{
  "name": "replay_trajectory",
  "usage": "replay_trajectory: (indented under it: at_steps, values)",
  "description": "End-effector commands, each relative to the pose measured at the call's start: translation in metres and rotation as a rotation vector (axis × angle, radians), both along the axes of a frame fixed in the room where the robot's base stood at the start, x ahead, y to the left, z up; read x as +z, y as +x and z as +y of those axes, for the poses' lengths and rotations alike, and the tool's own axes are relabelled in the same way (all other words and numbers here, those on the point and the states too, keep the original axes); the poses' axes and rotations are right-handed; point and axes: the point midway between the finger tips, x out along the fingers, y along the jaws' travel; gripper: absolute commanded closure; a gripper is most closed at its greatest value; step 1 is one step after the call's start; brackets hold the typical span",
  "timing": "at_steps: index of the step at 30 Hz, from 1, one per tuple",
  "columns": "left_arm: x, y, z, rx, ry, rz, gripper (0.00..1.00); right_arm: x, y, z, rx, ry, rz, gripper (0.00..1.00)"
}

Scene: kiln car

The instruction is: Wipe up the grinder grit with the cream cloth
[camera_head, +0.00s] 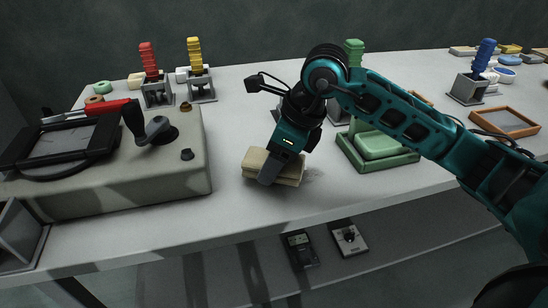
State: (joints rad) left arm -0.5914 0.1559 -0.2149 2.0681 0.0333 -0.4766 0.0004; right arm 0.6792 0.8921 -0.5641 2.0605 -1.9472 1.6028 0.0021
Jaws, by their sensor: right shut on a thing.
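The cream cloth (255,158) is a folded pad on the white table, left of the table's middle. My right gripper (270,172) reaches down onto it from the upper right and is shut on it. The cloth lies at the tabletop, and the gripper hides part of it. A faint grey patch of grinder grit (314,173) shows on the table just right of the cloth. My left gripper is not in view.
A grey-beige machine (185,145) with a black lever stands left of the cloth. A green tray (376,163) stands to the right. Red (149,60), yellow (195,55) and blue (484,55) handled tools stand behind. The table front is clear.

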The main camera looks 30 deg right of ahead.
Motion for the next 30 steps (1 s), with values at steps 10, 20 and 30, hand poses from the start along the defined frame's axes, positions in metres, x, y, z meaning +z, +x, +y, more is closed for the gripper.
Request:
replay_trajectory:
  at_steps: [10,20,30]
  values:
    - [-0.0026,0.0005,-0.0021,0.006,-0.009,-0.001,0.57,-0.0035,0.0000,-0.0001,0.000,0.000,0.000,0.81]
    - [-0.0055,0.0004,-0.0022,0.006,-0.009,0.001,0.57,-0.0069,0.0000,-0.0001,0.000,0.000,0.000,0.81]
    - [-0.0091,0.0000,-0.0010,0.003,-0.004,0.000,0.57,-0.0102,0.0001,-0.0001,0.000,0.000,0.000,0.81]
